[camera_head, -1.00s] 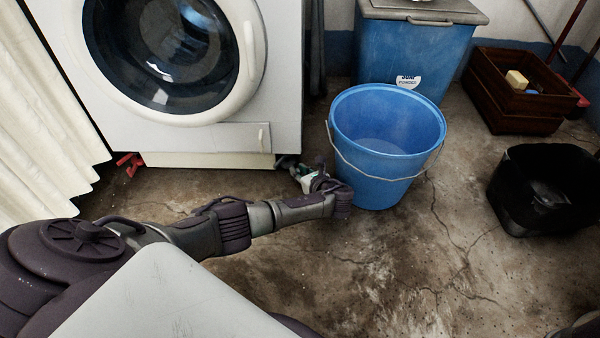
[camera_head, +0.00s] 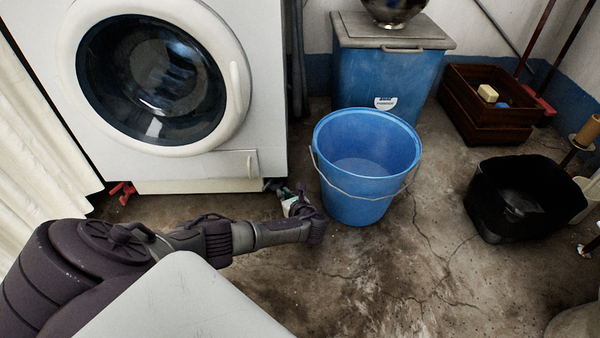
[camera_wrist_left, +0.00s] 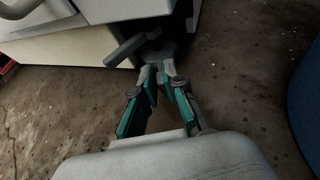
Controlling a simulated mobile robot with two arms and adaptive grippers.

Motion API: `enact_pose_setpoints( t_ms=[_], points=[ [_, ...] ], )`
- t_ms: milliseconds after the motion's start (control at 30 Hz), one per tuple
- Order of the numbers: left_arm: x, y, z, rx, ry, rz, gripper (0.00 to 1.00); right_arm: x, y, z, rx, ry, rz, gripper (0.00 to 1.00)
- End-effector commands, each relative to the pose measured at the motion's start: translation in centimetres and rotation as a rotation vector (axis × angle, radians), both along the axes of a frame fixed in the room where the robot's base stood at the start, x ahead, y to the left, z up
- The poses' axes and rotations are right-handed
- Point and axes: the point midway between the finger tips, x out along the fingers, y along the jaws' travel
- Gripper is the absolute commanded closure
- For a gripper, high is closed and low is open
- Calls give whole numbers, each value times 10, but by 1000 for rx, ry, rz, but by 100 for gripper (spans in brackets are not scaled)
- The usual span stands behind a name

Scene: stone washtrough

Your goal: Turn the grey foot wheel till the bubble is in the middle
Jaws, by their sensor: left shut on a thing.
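The grey foot wheel (camera_wrist_left: 158,46) is under the front right corner of the white washing machine (camera_head: 222,165). It has a grey lever-like arm sticking out to the left in the left wrist view. My left gripper (camera_wrist_left: 165,72) is shut on the wheel, its teal-backed fingers close together at it. In the head view the left gripper (camera_head: 282,192) is low by the machine's corner, and the wheel is mostly hidden there. I cannot see a bubble or level in either view. My right gripper is not in view.
A blue bucket (camera_head: 362,165) stands close to the right of my left gripper. A red foot (camera_head: 122,192) is under the machine's left corner. A blue bin (camera_head: 385,85), wooden crate (camera_head: 492,112) and black tub (camera_head: 520,200) stand farther right. The front floor is fairly clear.

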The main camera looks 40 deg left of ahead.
Motion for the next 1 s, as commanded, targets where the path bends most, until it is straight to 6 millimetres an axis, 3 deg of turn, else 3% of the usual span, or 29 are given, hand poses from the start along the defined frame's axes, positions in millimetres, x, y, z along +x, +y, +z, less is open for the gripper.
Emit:
enact_pose_setpoints(
  t_ms=[267, 300, 433, 767, 1000],
  points=[
    [1, -2, -1, -7, -2, -4, 100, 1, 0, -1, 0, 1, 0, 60],
    [1, -2, -1, -7, -2, -4, 83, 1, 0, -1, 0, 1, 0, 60],
    [1, -2, -1, -5, -2, -4, 65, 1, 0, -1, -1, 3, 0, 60],
    [0, -3, 0, -4, -2, -4, 65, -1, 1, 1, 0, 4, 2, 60],
    [-13, -31, 12, -8, -4, -7, 65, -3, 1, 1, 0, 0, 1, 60]
  ],
)
